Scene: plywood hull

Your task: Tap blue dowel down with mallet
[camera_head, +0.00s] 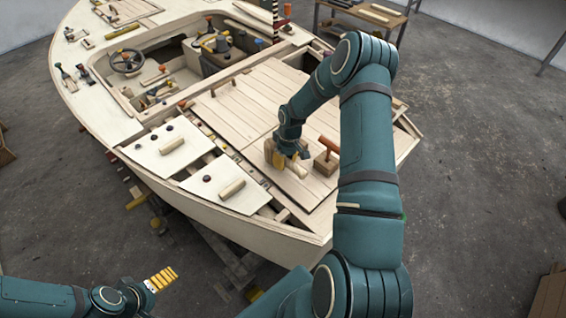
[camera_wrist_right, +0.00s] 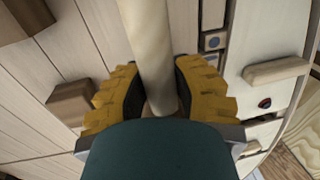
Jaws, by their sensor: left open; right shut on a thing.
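My right gripper (camera_head: 283,158) is low over the pale planked deck. In the right wrist view its yellow fingers (camera_wrist_right: 158,88) are shut on a pale round wooden rod (camera_wrist_right: 150,40), which looks like the mallet's handle; the mallet's head is not clear to see. A small blue round end (camera_wrist_right: 213,42), perhaps the blue dowel, shows in the slotted strip beside the fingers, apart from them. I cannot pick out the blue dowel surely in the head view. My left gripper (camera_head: 161,280) is open and empty at the lower left, off the hull.
A brown block with an orange-brown bar on top (camera_head: 327,152) stands just right of my right gripper. The hull's rim (camera_head: 250,218) runs along the front. A workbench (camera_head: 365,18) stands behind.

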